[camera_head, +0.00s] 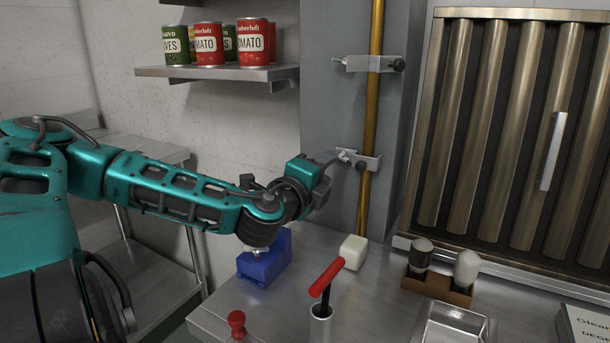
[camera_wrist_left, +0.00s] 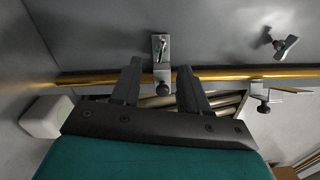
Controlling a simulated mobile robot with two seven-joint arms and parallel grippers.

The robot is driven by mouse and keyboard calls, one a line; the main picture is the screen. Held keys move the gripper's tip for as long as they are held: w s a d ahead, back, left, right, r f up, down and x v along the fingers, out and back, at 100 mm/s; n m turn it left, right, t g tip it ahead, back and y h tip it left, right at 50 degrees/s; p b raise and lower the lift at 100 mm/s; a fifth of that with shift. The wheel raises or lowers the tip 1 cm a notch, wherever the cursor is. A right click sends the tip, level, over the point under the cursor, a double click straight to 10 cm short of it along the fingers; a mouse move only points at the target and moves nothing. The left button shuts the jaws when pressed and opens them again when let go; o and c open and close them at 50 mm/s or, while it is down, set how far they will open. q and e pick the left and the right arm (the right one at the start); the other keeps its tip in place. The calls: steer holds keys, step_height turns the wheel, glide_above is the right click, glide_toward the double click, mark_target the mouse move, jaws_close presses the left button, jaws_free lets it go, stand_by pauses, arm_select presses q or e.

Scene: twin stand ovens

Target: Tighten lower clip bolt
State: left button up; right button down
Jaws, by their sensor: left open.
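The lower clip (camera_head: 373,163) is a metal bracket on the yellow pipe, with a small bolt (camera_head: 344,155) at its left end and a dark knob at its right. My left gripper (camera_head: 326,170) is just left of that bolt, partly hidden behind its own wrist. In the left wrist view its fingers (camera_wrist_left: 160,68) are open and empty, spread either side of the lower clip (camera_wrist_left: 160,62). The clip's bolt (camera_wrist_left: 162,44) shows beyond the fingertips; I cannot tell whether anything touches. My right gripper is not in view.
The upper clip (camera_head: 366,63) sits higher on the yellow pipe (camera_head: 376,28). Below, the counter holds a blue block (camera_head: 264,258), a white block (camera_head: 353,252), a red-handled tool (camera_head: 327,277) in a cup and a shaker rack (camera_head: 437,288). A shelf (camera_head: 220,73) carries cans.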

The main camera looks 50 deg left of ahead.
arm_select(q)
steer(key=p+v, duration=0.1)
steer(key=v, duration=0.5)
steer(key=shift+s+p, duration=0.3)
steer(key=shift+p, duration=0.1)
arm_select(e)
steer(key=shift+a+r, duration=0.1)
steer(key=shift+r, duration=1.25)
